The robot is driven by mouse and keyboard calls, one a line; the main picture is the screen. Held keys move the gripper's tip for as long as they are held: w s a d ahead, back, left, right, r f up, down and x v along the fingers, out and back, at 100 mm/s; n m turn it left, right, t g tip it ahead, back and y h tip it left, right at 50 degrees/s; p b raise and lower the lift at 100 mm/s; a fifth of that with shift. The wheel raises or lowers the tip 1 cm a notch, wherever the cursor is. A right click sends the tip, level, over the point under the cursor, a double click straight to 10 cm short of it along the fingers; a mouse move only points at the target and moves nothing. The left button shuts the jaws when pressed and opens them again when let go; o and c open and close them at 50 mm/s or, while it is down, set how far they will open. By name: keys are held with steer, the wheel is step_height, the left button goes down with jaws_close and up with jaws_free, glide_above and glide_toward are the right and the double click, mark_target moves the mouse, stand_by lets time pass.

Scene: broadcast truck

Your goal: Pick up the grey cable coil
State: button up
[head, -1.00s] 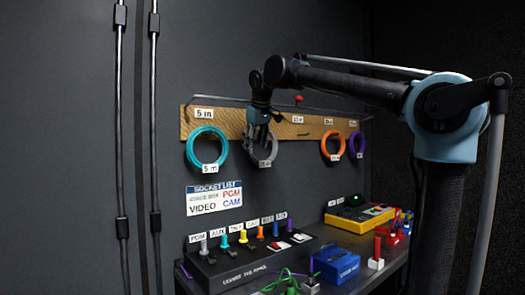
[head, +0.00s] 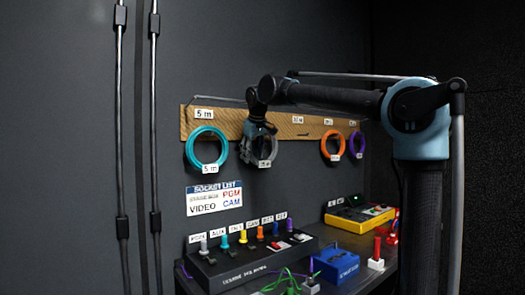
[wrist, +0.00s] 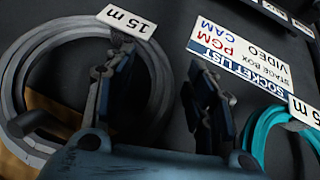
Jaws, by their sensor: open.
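The grey cable coil (head: 274,149) hangs on the wooden board (head: 225,121) on the wall, second from the left, partly hidden behind my gripper (head: 255,148). Its tag reads 15 m in the wrist view, where the coil (wrist: 58,38) fills the left side as a thick ring around a dark peg (wrist: 30,122). My gripper (wrist: 165,78) is open. In that view one finger overlaps the inside of the ring and the other is outside it, with the ring's right side between them. I cannot tell whether either finger touches the coil.
A teal coil (head: 191,150) hangs close on the left, with orange (head: 324,145) and purple (head: 351,145) coils farther right. Below are a socket list sign (head: 214,198), a black socket panel (head: 225,268), a blue box (head: 336,263) and a yellow box (head: 362,217).

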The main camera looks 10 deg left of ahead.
jaws_close()
stand_by(0.3)
steer(key=s+d+r, duration=0.6)
steer(key=s+r, duration=0.2)
steer(key=s, duration=0.4)
steer(key=shift+s+d, duration=0.15)
steer(key=shift+s, duration=0.05)
